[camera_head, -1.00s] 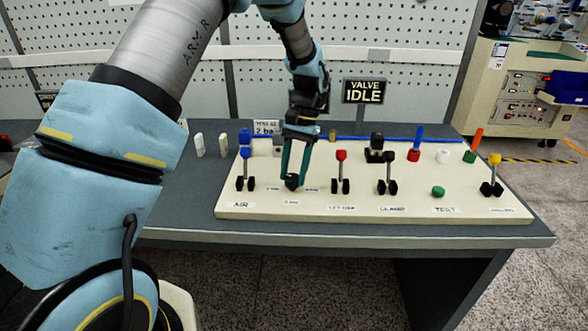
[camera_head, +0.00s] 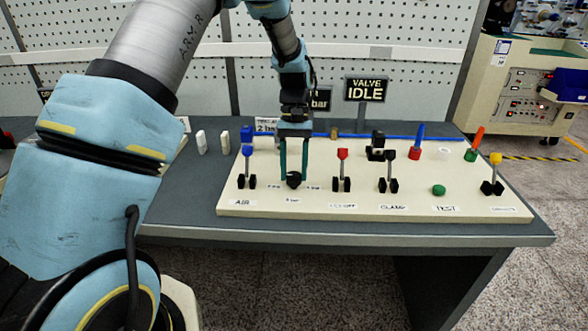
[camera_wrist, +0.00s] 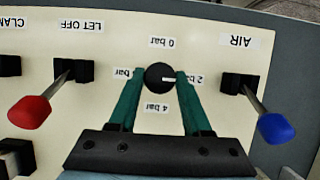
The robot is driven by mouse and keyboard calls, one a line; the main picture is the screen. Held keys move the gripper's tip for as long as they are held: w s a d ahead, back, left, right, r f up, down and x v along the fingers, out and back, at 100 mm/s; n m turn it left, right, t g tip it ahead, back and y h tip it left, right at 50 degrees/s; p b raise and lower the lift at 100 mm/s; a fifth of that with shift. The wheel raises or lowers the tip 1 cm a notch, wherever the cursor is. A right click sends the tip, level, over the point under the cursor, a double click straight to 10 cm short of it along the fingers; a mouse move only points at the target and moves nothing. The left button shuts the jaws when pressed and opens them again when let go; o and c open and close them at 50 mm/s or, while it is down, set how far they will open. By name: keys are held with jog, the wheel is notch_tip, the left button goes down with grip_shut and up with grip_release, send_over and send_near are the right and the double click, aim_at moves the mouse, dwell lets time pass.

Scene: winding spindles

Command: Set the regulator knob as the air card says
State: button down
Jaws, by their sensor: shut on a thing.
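The black regulator knob (camera_head: 293,181) stands on the cream panel between the AIR lever and the LET OFF lever. My gripper (camera_head: 294,173) points down over it, its two green fingers on opposite sides, shut on it. In the upside-down wrist view the knob (camera_wrist: 157,77) has a white pointer mark aimed right at the "2 bar" label (camera_wrist: 200,79). The white card (camera_head: 266,125) behind shows "2 b"; the rest is hidden by my gripper.
The blue AIR lever (camera_head: 247,165) and red LET OFF lever (camera_head: 342,170) flank the knob closely. Further right are the CLAMP lever (camera_head: 389,172), a green button (camera_head: 439,190) and a yellow lever (camera_head: 493,175). A sign reads VALVE IDLE (camera_head: 366,89); a dark display (camera_head: 321,98) is partly hidden.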

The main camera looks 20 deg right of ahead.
jog(key=shift+c, duration=1.7)
grip_release()
jog(key=b+v, duration=0.2)
jog(key=v, duration=0.8)
jog(key=shift+r+b, duration=0.35)
jog(key=shift+r, duration=0.05)
jog(key=shift+w, duration=0.1)
jog(key=w+a+n+t+h, duration=0.1)
jog(key=a+n+t+h, duration=0.1)
jog(key=a, duration=1.3)
jog(key=s+a+f+n+t, duration=0.1)
jog(key=s+a, duration=0.3)
jog(key=a, duration=0.4)
jog(key=s+a+f+t, duration=0.2)
jog(key=s+a, duration=0.3)
jog(key=a, duration=0.4)
jog(key=shift+s+f+n+t, duration=0.3)
jog(key=shift+f+n+t, duration=0.1)
jog(key=shift+f, duration=0.15)
